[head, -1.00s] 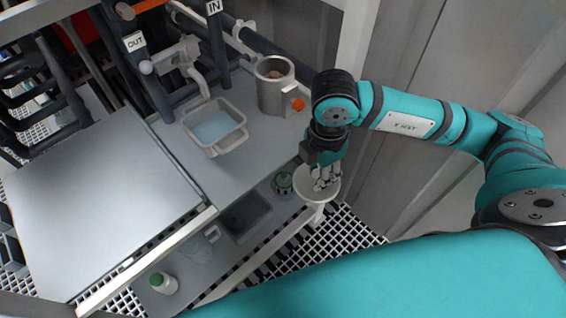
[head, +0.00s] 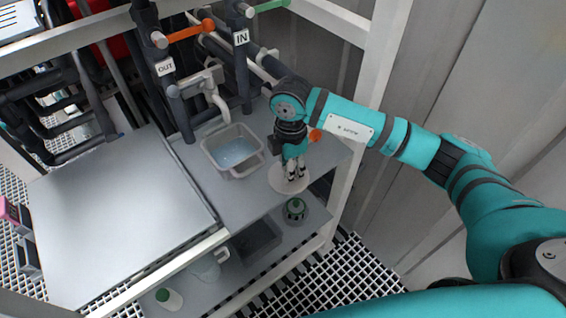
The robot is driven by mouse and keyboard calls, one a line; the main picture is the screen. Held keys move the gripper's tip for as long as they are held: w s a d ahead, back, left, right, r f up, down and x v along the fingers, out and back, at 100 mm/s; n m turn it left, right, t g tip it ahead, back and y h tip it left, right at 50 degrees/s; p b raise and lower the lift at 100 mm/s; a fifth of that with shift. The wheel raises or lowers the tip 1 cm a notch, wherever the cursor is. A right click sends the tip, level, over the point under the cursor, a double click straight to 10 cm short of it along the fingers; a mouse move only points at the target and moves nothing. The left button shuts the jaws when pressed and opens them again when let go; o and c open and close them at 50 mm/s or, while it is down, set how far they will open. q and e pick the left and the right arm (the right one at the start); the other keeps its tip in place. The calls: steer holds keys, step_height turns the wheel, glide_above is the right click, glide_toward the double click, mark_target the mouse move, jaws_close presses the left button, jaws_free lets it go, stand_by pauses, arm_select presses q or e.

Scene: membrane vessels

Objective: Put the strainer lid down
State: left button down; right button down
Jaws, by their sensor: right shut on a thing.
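The strainer lid, a pale round disc (head: 280,184), shows at the front right part of the grey counter (head: 235,200). My right gripper (head: 294,174) points down onto its middle and is shut on it. I cannot tell whether the lid touches the counter or hangs just above it. The metal vessel behind is mostly hidden by my right arm; its orange knob (head: 315,135) shows beside the wrist. My left gripper is not in view.
A grey tub of bluish liquid (head: 233,152) stands left of the lid, under a tap (head: 207,88). A large flat panel (head: 120,215) lies left.

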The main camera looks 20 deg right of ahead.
steer(key=shift+w+a+f+p, duration=0.2)
steer(key=shift+w+a+f, duration=0.1)
steer(key=shift+w, duration=0.35)
steer(key=shift+w+a+f+p, duration=0.2)
steer(key=shift+w+f, duration=0.1)
steer(key=shift+w, duration=0.3)
steer(key=shift+f, duration=0.1)
steer(key=shift+d, duration=0.1)
steer(key=shift+f, duration=0.1)
steer(key=shift+f, duration=0.15)
steer(key=c, duration=1.1)
jaws_free()
steer(key=shift+s, duration=0.1)
